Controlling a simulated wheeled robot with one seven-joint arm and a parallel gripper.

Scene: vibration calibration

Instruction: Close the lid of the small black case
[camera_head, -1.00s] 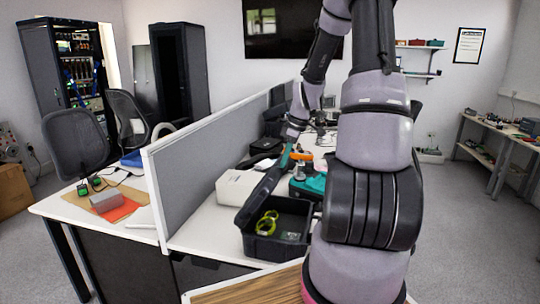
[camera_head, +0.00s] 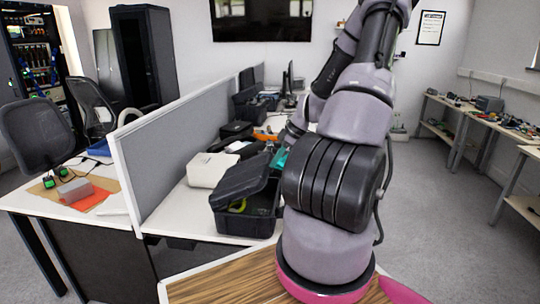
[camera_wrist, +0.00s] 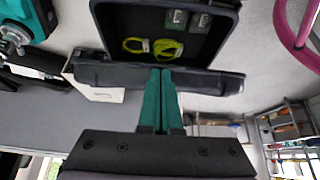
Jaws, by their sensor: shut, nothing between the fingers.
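The small black case (camera_head: 247,222) stands on the white desk in the head view. Its lid (camera_head: 240,178) is tilted over the box, part way down, with a gap in which a yellow-green item (camera_head: 237,206) shows. In the wrist view the open case (camera_wrist: 185,45) is at the top, with yellow-green loops (camera_wrist: 152,47) and small grey-green pieces inside. The lid (camera_wrist: 205,80) crosses below it as a dark bar. My gripper (camera_wrist: 160,73) is shut and empty, its teal fingertips at the lid's edge; contact is hard to tell. My arm mostly hides the gripper in the head view.
A white box (camera_head: 210,170) stands left of the case. A grey partition (camera_head: 170,150) runs along the desk's left side. A teal machine (camera_wrist: 30,18) shows at the wrist view's upper left. More dark cases stand farther back on the desk.

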